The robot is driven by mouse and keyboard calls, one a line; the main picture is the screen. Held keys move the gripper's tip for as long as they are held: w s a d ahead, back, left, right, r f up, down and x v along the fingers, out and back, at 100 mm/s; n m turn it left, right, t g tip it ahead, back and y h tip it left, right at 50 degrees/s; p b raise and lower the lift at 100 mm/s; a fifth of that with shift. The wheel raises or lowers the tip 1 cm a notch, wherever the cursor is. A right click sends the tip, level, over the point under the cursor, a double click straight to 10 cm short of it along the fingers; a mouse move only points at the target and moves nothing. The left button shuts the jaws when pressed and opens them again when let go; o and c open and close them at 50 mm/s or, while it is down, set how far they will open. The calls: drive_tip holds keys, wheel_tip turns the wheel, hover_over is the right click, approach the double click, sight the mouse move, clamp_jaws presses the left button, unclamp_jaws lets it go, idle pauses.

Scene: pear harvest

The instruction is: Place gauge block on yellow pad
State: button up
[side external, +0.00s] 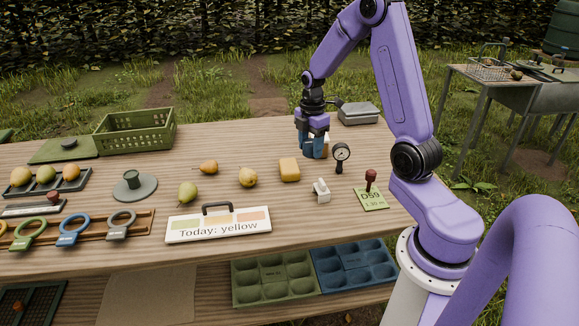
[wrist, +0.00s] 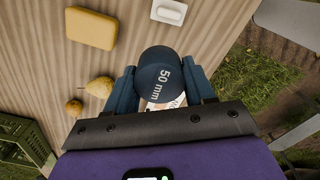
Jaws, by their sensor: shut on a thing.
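My gripper (side external: 312,148) points down over the right part of the table, near its back edge. In the wrist view my gripper (wrist: 161,88) has its blue fingers shut on a dark blue round piece marked "50 mm", which I take as the gauge block (wrist: 165,72). In the side view the block is hard to tell from the fingers. A yellow, round-cornered block (side external: 289,169), possibly the yellow pad, lies left of my gripper, apart from it; it also shows in the wrist view (wrist: 92,28). A board (side external: 218,226) reading "Today: yellow" bears coloured patches near the front.
A dial gauge (side external: 341,152) stands close right of my gripper, and a grey box (side external: 358,113) is behind it. A small white item (side external: 321,191) and a red-knobbed stamp (side external: 370,180) are in front. Pears (side external: 248,177) lie left. A green crate (side external: 134,132) stands at back left.

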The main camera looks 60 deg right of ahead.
drive_tip(key=shift+w+d+r, duration=0.15)
drive_tip(key=shift+w+d, duration=0.05)
drive_tip(key=shift+d, duration=0.25)
drive_tip(key=w+d+f, duration=0.4)
drive_tip(key=w, duration=0.3)
hover_over(289, 165)
drive_tip(key=f, duration=0.5)
drive_tip(key=shift+s+a, duration=0.1)
drive_tip(key=shift+s, duration=0.15)
drive_tip(key=shift+w+f, duration=0.3)
drive_tip(key=shift+f, duration=1.6)
drive_tip(key=shift+f, duration=0.1)
drive_tip(key=o, duration=1.1)
drive_tip(key=shift+c, duration=0.2)
